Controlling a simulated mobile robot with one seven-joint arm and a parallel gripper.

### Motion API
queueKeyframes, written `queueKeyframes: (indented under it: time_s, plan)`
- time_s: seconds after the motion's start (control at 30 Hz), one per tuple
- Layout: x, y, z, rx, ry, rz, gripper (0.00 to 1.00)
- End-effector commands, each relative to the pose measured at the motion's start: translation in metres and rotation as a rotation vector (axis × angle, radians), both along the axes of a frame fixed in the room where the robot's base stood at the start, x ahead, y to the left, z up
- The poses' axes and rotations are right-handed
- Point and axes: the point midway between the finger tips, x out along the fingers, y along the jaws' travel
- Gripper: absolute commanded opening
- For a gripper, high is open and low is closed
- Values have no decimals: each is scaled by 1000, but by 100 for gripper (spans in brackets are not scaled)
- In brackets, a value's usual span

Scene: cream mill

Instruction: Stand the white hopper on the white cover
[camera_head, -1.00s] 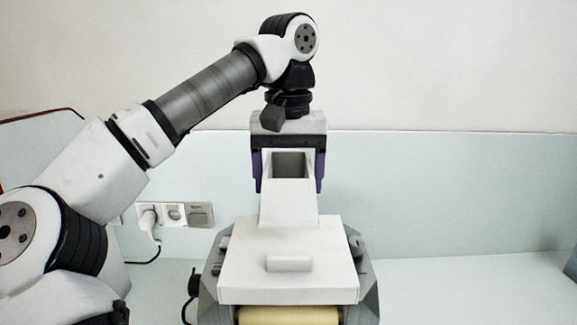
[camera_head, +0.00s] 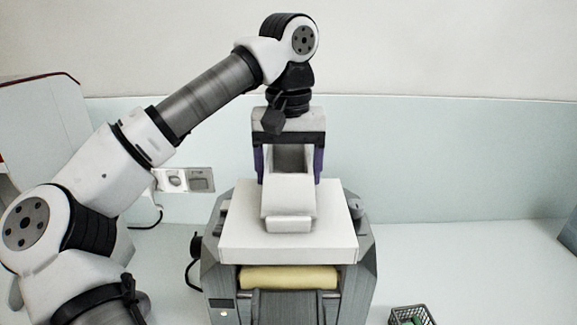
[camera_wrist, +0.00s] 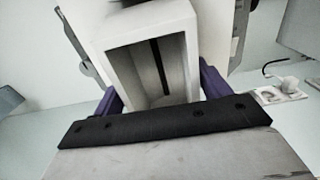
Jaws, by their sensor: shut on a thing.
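The white hopper (camera_head: 289,198) is a tapered, open-topped box between the purple fingers of my gripper (camera_head: 290,176). My gripper is shut on it and holds it upright over the white cover (camera_head: 238,240). In the wrist view I look into the hopper (camera_wrist: 112,50), where a dark slit shows inside.
The grey mill (camera_head: 360,255) stands on a pale counter, with a cream roller (camera_head: 288,278) below the cover. A dark wire basket (camera_head: 412,315) is at the lower right. Wall sockets (camera_head: 186,180) are behind at the left. The counter to the right is mostly clear.

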Motion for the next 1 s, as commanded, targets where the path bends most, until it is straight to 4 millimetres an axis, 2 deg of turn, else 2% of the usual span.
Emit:
queueKeyframes:
  time_s: [0.67,0.7,0.87,1.0]
  plan:
    - [0,0,-12,0,0,1,45]
    - [0,0,-11,0,0,1,79]
    - [0,0,-11,0,0,1,100]
    - [0,0,-11,0,0,1,100]
